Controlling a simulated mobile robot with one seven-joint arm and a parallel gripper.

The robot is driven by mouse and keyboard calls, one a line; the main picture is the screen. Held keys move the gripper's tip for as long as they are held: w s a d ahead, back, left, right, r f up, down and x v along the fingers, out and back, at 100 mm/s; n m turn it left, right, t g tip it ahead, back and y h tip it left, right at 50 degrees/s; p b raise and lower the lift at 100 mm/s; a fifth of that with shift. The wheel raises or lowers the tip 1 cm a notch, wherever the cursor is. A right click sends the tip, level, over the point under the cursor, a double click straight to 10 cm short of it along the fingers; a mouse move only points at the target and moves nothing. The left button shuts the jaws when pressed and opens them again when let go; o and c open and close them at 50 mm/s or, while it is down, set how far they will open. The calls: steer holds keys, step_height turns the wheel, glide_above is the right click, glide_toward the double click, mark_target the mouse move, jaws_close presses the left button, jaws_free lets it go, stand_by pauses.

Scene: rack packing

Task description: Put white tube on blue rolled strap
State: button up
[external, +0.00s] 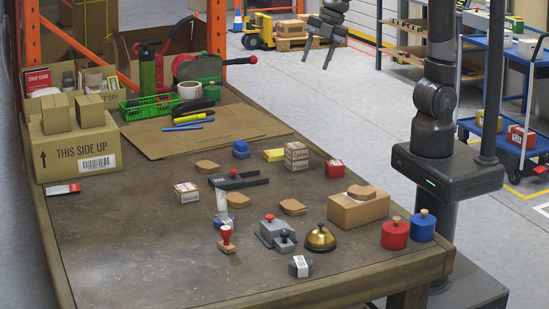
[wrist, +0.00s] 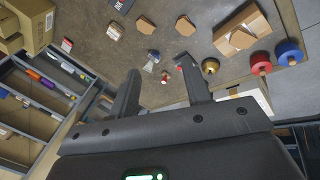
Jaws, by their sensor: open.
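In the external view a white tube (external: 222,199) stands upright in the middle of the table. Its lower end meets a blue rolled strap (external: 223,221), and it appears to rest on it. The same pair shows small in the wrist view as a whitish and blue shape (wrist: 151,62). My gripper (external: 317,57) is up beyond the table's far right side, well away from the tube. In the wrist view my gripper (wrist: 158,67) has its two fingers wide apart with nothing held between them.
Near the tube are a red-handled stamp (external: 226,240), a grey device (external: 275,234), a gold bell (external: 320,238) and a black tray (external: 238,181). A cardboard box (external: 358,210) and red (external: 395,234) and blue (external: 422,226) pots stand right. The table's front left is clear.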

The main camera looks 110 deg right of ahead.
steer(key=s+d+f+m, duration=0.2)
steer(key=s+m, duration=0.4)
steer(key=s, duration=0.4)
steer(key=s+d+f+m+t, duration=0.1)
steer(key=s+f+m, duration=0.3)
steer(key=s, duration=0.7)
steer(key=shift+d+m+t+y, duration=0.3)
steer(key=shift+d+m, duration=0.15)
steer(key=shift+m, duration=0.45)
